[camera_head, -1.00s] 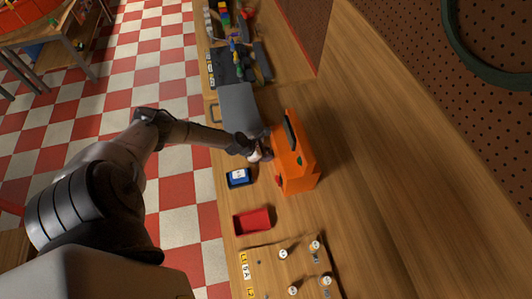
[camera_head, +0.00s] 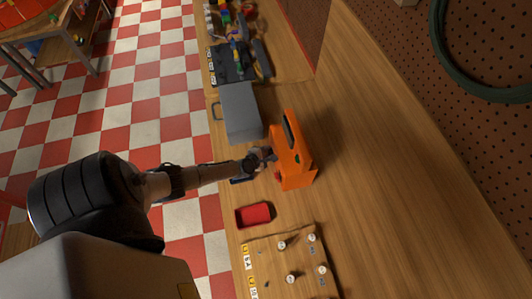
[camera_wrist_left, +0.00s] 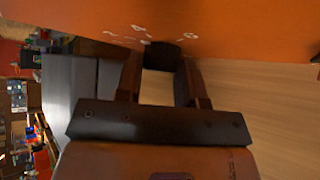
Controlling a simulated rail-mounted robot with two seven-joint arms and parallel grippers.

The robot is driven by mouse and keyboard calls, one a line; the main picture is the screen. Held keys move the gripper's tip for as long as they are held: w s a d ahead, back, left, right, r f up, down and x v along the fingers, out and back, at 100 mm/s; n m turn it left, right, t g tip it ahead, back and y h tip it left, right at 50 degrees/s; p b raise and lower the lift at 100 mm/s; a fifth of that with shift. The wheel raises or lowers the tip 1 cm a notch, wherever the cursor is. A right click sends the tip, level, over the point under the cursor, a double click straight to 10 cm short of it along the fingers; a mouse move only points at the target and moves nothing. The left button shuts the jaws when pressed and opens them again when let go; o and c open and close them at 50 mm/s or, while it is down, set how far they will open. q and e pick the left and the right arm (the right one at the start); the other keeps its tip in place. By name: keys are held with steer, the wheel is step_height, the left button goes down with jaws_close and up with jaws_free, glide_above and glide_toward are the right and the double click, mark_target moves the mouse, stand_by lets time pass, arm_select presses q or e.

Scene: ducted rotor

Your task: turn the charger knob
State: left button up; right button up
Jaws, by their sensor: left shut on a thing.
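The orange charger (camera_head: 295,158) stands on the wooden bench in the head view, with a dark handle on top. Its orange face (camera_wrist_left: 220,28) fills the top of the left wrist view and bears white numbers. The dark charger knob (camera_wrist_left: 161,56) sticks out of that face, below the numbers. My left gripper (camera_wrist_left: 160,72) has its two fingers on either side of the knob and is shut on it. In the head view my left gripper (camera_head: 268,155) is at the charger's left face, and the knob is hidden there. My right gripper does not show.
A grey box (camera_head: 241,112) with a handle stands behind the charger. A red tray (camera_head: 253,215) and a wooden board with several white-topped pegs (camera_head: 282,244) lie nearer. The bench right of the charger (camera_head: 370,160) is clear.

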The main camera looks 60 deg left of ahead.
arm_select(q)
steer(key=m+y+b, duration=0.1)
steer(key=b, duration=0.1)
steer(key=m+t+y+b, duration=0.1)
steer(key=shift+d+f+t+b, duration=0.1)
steer(key=shift+f+t+b, duration=0.2)
steer(key=shift+f+b, duration=0.1)
steer(key=shift+r+m+t+y+b, duration=0.1)
steer(key=shift+m+t+y+b, duration=0.25)
steer(key=shift+y+b, duration=0.35)
steer(key=o, duration=0.9)
steer(key=shift+r, duration=0.1)
